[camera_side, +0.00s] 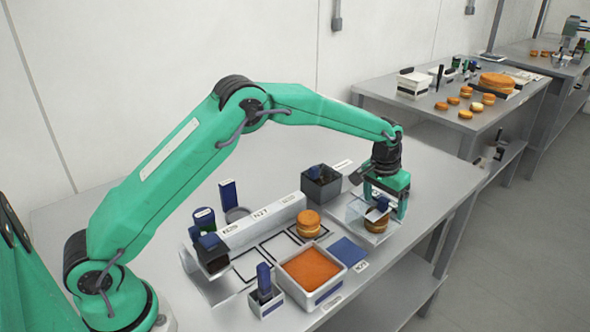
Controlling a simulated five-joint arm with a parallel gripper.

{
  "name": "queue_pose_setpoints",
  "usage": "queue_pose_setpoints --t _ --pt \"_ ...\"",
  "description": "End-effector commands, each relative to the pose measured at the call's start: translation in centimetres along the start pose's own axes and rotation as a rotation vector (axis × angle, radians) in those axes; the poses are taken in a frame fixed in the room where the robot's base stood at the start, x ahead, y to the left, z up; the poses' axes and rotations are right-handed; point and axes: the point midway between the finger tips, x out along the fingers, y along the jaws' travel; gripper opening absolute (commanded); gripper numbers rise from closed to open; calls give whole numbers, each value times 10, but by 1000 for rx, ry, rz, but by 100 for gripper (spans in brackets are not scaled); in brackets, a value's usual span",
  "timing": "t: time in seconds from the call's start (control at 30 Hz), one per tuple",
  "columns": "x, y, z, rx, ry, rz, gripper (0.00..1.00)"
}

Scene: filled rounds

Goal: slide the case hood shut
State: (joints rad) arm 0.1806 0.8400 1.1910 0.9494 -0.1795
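The clear case (356,212) stands at the right of the near table, with a filled round (376,222) inside it. A small dark blue piece, which looks like a tab on the hood (381,204), shows above the round. My gripper (385,203) is right over the case, pointing down. Its green fingers are spread apart, one on either side of the blue piece, with a gap visible. The gripper hides part of the hood, so I cannot tell how far the hood is open or whether a finger touches it.
Left of the case are another filled round (308,224), a dark box (320,187), a blue square (347,252) and a white tray of orange filling (337,282). A long white labelled block (262,222) lies farther left. The table's right edge is close to the case.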

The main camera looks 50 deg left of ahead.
Motion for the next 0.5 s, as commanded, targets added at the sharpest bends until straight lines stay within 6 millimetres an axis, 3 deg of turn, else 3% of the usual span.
queue_pose_setpoints --t 0.03,0.5 --pt "13 -1 6 1 -19 -3 84" --pt "12 0 6 3 -18 -3 84"
